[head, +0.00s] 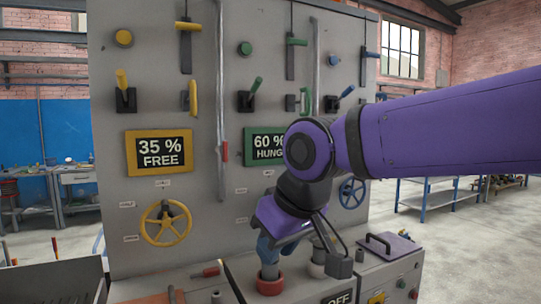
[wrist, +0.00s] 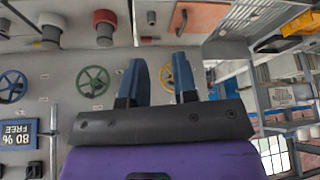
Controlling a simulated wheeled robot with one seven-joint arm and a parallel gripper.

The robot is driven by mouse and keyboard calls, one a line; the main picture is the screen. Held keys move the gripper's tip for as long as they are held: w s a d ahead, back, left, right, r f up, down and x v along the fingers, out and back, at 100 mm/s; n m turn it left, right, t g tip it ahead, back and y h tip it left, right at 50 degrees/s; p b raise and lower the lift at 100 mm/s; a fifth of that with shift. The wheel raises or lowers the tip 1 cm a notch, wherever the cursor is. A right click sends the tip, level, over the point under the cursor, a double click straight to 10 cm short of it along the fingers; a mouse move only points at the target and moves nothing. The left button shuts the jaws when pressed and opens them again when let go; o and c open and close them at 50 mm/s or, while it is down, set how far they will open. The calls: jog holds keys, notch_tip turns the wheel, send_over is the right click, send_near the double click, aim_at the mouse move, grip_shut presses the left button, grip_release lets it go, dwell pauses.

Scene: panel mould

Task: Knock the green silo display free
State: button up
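The green silo display (head: 262,146) is on the upright grey panel in the head view. It reads "60 %" and "HUNG", and my arm covers its right part. It is not visible in the wrist view. My gripper (head: 268,248) is below the display, low in front of the panel near a red-collared grey post (head: 268,286). The wrist view shows the two blue fingers of my gripper (wrist: 158,72) apart, with nothing between them. A green handwheel (wrist: 93,80) on the panel is beside the fingers there. I cannot tell whether the fingers touch anything.
A yellow display (head: 159,151) reads "35 % FREE"; a blue display (wrist: 18,134) reads "80 % FREE". Yellow (head: 166,222) and blue (head: 351,193) handwheels and several levers stick out of the panel. A white-collared post (head: 318,268) and a purple handled lid (head: 389,246) are at right.

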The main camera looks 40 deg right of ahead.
grip_shut()
dwell(1.2)
